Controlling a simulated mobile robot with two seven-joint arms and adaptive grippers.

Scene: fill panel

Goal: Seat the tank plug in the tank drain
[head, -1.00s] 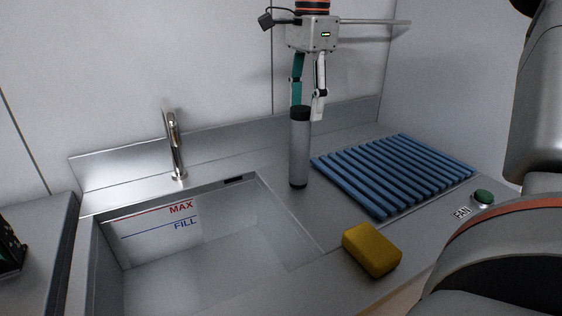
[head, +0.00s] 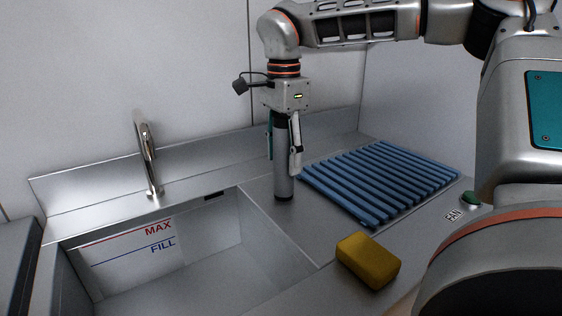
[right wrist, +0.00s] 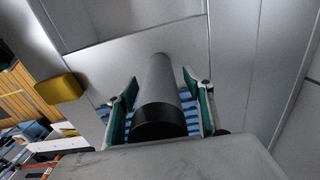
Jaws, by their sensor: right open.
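The tank plug appears to be the tall grey cylinder with a dark top (head: 284,184). It stands upright on the counter between the basin and the blue rack. My right gripper (head: 284,163) points down over it and is open, with one finger on each side of its upper part. In the right wrist view the cylinder (right wrist: 160,83) lies between the two green-padded fingers (right wrist: 160,105), with gaps visible beside it. The tank is the steel basin (head: 215,255) marked MAX and FILL. Its drain is not visible. My left gripper is not in view.
A chrome faucet (head: 148,155) stands behind the basin. A blue slatted rack (head: 380,180) lies right of the cylinder. A yellow sponge (head: 368,260) sits near the counter's front edge, and a green FAN button (head: 470,198) is at the right.

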